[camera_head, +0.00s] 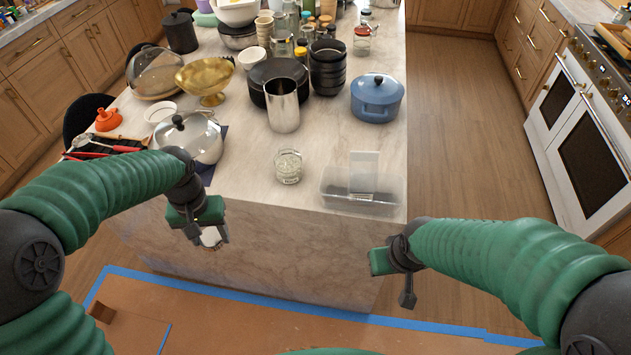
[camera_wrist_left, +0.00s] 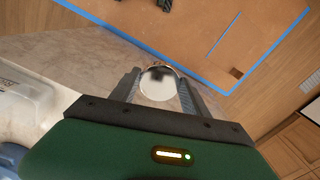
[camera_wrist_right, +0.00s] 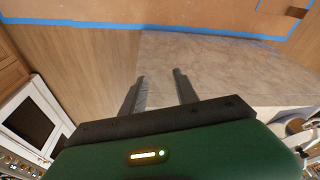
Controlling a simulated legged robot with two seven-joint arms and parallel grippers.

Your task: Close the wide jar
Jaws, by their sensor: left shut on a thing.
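A clear glass jar (camera_head: 288,167) stands upright on the island top near its front edge; no lid shows on it. My left gripper (camera_head: 210,238) is shut on a round, shiny silver lid (camera_wrist_left: 158,84), gripped by its rim. It holds the lid in front of the island's front face, left of the jar and below the top's edge. My right gripper (camera_wrist_right: 160,84) is open and empty. In the head view it hangs off the island's front right corner, right of the jar and lower than it, partly hidden by its own arm.
A clear plastic bin (camera_head: 362,195) stands right of the jar. A domed silver lid (camera_head: 190,140) is on the left, a steel cylinder (camera_head: 283,105) behind, and a blue pot (camera_head: 377,97) back right. Bare marble (camera_head: 245,180) surrounds the jar.

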